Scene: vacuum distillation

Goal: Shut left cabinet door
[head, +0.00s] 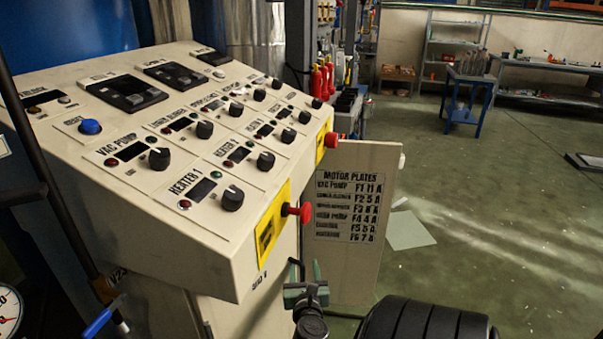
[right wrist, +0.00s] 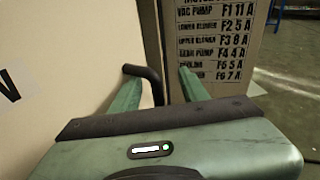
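The cream cabinet under the control console has a pale panel with a bent black handle (head: 296,266) at its right edge. The handle also shows in the right wrist view (right wrist: 153,82). A door with a printed MOTOR PLATES list (head: 350,215) stands open to the right; its lettering also shows in the right wrist view (right wrist: 214,42). My right gripper (head: 314,276) is low in front of the cabinet. Its two green fingers (right wrist: 160,92) are apart, with the handle between them, closer to the left finger. Contact cannot be told. My left gripper is out of view.
The sloped console (head: 225,190) with knobs and two red buttons (head: 300,212) overhangs the cabinet. A pressure gauge (head: 8,312) is at lower left. The green floor (head: 480,220) is open on the right, with a pale sheet (head: 408,230) lying on it. A blue cart (head: 467,95) stands farther back.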

